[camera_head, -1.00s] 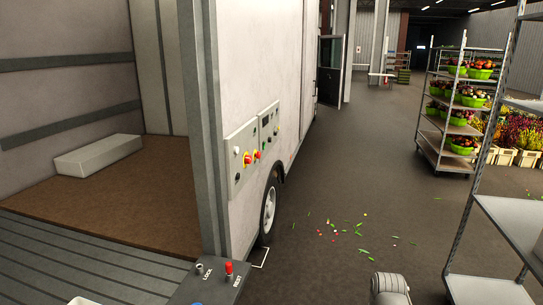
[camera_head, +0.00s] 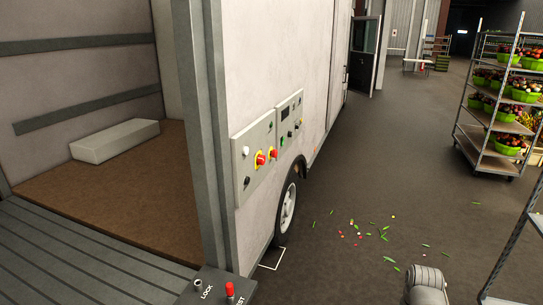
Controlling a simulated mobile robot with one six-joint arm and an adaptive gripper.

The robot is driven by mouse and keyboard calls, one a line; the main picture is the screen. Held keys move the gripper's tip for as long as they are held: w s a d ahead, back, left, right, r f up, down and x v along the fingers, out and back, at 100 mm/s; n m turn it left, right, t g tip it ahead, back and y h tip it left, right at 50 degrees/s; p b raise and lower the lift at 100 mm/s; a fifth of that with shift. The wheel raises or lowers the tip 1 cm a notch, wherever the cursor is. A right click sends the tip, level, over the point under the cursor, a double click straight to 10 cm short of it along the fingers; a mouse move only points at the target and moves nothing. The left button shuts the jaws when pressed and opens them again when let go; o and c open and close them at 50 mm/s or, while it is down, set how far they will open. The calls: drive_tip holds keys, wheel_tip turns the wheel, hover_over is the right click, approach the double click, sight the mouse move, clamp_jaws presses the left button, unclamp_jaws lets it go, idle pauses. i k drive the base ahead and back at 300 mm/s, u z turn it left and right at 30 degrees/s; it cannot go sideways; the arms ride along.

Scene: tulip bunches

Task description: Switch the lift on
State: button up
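On the side wall of the white truck, two grey control panels sit side by side. The nearer panel (camera_head: 250,173) carries a white knob, a black knob and red switches on yellow plates (camera_head: 262,159). The farther panel (camera_head: 291,111) has a small dark display and several small buttons, some green. The settings of the switches are too small to read. The truck's grey ribbed platform (camera_head: 80,255) is at lower left. My gripper is not in view; a grey rounded part of my arm (camera_head: 426,284) shows at the bottom right.
A box with a LOCK switch and a red-topped lever (camera_head: 229,290) stands at the bottom edge. A white block (camera_head: 115,140) lies inside the truck. Trolleys with potted flowers (camera_head: 500,120) stand at right. Petals and leaves litter the open dark floor (camera_head: 390,190) beside the wheel (camera_head: 286,208).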

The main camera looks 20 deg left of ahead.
sight(260, 161)
drive_tip(key=u, duration=0.25)
drive_tip(key=i, duration=0.9)
drive_tip(key=u, duration=0.4)
